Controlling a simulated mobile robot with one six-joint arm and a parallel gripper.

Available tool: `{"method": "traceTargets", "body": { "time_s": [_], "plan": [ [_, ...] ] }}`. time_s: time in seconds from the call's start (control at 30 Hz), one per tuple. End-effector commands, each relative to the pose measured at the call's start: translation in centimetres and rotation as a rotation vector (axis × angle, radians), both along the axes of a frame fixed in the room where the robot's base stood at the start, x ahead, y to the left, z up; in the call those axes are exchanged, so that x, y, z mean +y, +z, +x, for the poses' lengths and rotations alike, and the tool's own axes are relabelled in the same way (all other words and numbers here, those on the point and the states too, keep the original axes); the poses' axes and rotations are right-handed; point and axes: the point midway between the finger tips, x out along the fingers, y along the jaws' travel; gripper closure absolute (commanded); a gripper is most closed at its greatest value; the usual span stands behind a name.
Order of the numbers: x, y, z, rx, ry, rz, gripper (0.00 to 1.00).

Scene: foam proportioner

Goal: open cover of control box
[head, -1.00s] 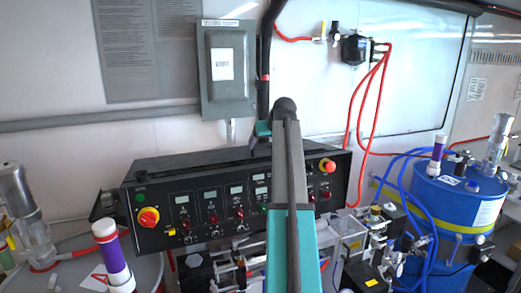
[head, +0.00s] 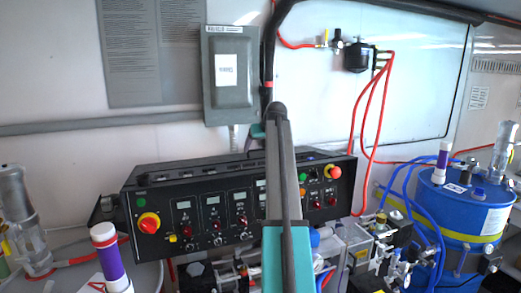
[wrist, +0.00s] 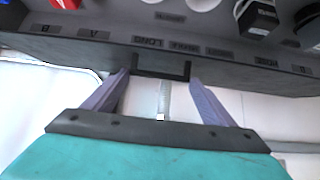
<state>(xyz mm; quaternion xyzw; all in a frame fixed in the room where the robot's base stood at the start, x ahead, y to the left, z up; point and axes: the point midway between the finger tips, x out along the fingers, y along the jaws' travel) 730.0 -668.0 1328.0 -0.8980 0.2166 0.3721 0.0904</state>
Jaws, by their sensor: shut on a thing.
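The black control box (head: 190,213) stands below the wall in the head view, its front full of small displays, switches and round buttons. In the wrist view its dark edge (wrist: 75,52) runs across the top, with printed labels. A black bar handle (wrist: 162,76) sticks out from that edge. My gripper (wrist: 158,78) has its two grey fingers at either end of this handle and is shut on it. In the head view only a teal bit of my gripper (head: 257,131) shows near the box's top edge; my own arm hides the rest.
A grey wall box (head: 230,95) hangs above the control box. Red hoses (head: 361,120) run down at right, near a blue drum (head: 457,212) and blue hoses. A purple-and-white cylinder (head: 108,258) stands front left. Several knobs and dark plugs (wrist: 258,17) show in the wrist view.

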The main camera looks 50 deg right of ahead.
Motion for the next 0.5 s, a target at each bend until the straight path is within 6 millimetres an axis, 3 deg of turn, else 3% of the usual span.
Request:
{"method": "traceTargets", "body": {
  "time_s": [0.5],
  "plan": [
    [-0.64, -0.07, 0.09, -0.003, -0.004, -0.002, 0.62]
  ]
}}
